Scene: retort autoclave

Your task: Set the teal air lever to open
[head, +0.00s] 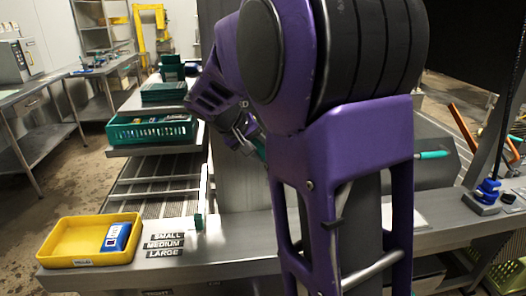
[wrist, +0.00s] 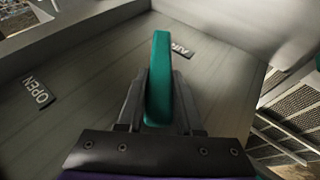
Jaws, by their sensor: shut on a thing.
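The teal air lever (wrist: 160,55) stands up between the two dark fingers of my gripper (wrist: 158,98) in the wrist view. My gripper is shut on it. The lever points toward the top of the picture, its tip just left of the AIR label (wrist: 181,49). The OPEN label (wrist: 39,93) lies off to the left on the same grey metal panel (wrist: 85,75). In the head view my gripper (head: 240,138) is partly hidden by my purple arm, and only a small teal bit shows beside it.
A second teal handle (head: 432,155) shows right of my arm. A yellow tray (head: 68,262) with a blue item, size labels (head: 164,244) and a green crate (head: 122,141) stand at left. A blue device (head: 486,194) sits on the right bench.

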